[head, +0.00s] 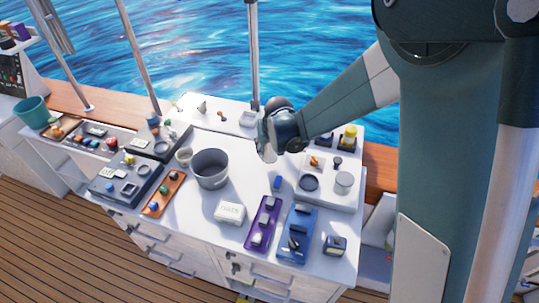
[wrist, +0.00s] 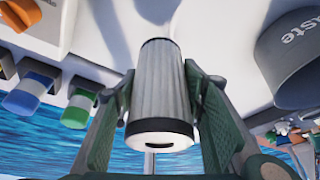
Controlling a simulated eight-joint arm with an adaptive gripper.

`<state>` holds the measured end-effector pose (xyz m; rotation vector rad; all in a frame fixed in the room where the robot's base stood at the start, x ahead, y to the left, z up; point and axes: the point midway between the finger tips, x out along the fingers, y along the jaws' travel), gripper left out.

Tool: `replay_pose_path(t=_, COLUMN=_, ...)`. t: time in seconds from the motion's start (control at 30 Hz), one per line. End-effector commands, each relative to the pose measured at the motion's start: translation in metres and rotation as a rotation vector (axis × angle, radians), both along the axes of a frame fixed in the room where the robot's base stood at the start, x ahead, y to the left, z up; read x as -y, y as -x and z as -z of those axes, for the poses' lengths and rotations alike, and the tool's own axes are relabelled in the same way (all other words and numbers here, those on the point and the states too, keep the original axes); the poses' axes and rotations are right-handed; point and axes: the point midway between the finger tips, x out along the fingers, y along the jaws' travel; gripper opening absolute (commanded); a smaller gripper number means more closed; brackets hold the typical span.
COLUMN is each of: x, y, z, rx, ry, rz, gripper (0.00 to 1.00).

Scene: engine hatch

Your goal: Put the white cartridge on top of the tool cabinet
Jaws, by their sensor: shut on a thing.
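The white cartridge (wrist: 161,88) is a pale ribbed cylinder with dark bands at both ends. In the wrist view it sits between the two green-grey fingers of my gripper (wrist: 158,92), which are shut on it. In the head view my gripper (head: 270,140) is over the back middle of the white worktop, with a pale shape under it that may be the cartridge. A white cabinet with drawers (head: 165,243) forms the front of this bench. I cannot tell for sure whether it is the tool cabinet.
A grey bucket (head: 211,169) stands on the worktop; its "aste" lettering shows in the wrist view (wrist: 300,60). A white box (head: 230,212), a purple tray (head: 262,224) and a blue tray (head: 298,235) lie in front. More trays crowd the left. Metal posts rise behind.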

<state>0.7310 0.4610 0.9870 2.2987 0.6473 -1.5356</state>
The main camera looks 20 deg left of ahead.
Motion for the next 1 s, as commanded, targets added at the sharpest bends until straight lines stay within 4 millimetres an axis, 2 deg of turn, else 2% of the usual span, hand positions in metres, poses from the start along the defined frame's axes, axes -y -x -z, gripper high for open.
replay_pose_path(t=0.43, x=0.0, y=0.0, z=0.037, rx=0.0, ry=0.0, rz=0.0, gripper=0.27)
replay_pose_path(t=0.97, x=0.0, y=0.0, z=0.044, rx=0.0, ry=0.0, rz=0.0, gripper=0.27)
replay_pose_path(t=1.0, x=0.0, y=0.0, z=0.043, rx=0.0, ry=0.0, rz=0.0, gripper=0.44)
